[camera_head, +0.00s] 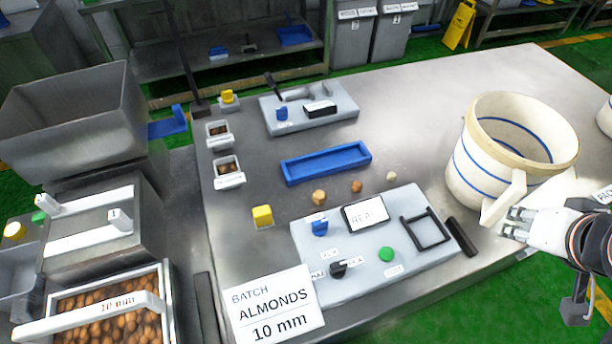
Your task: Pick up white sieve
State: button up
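A large cream-white round vessel (481,165) with blue stripes and an open top stands upright at the right of the grey table. A pale handle (509,194) juts from its near side. I cannot tell whether this vessel is the white sieve; its inside bottom is hidden. A white-framed tray (165,283) labelled 10 mm, holding brown almonds, is at the lower left. My gripper (511,223) is at the right, close beside the handle, its fingers pointing left. The fingers look apart with nothing between them. Contact with the handle cannot be told.
A grey control panel (340,273) with buttons and a black frame lies left of my gripper. A blue tray (326,163) and several small samples lie mid-table. An almond batch card (268,312) stands in front.

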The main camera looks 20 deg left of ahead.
aim_at(131, 308)
jog(key=u, duration=3.15)
jog(key=z, duration=0.25)
jog(key=k+j+z, duration=0.1)
jog(key=j+z, duration=0.25)
jog(key=k+j+z, duration=0.15)
jog(key=j+z, duration=0.2)
jog(key=k+j+z, duration=0.15)
jog(key=j+z, duration=0.25)
jog(key=k+j+z, duration=0.2)
jog(key=k+j, duration=0.85)
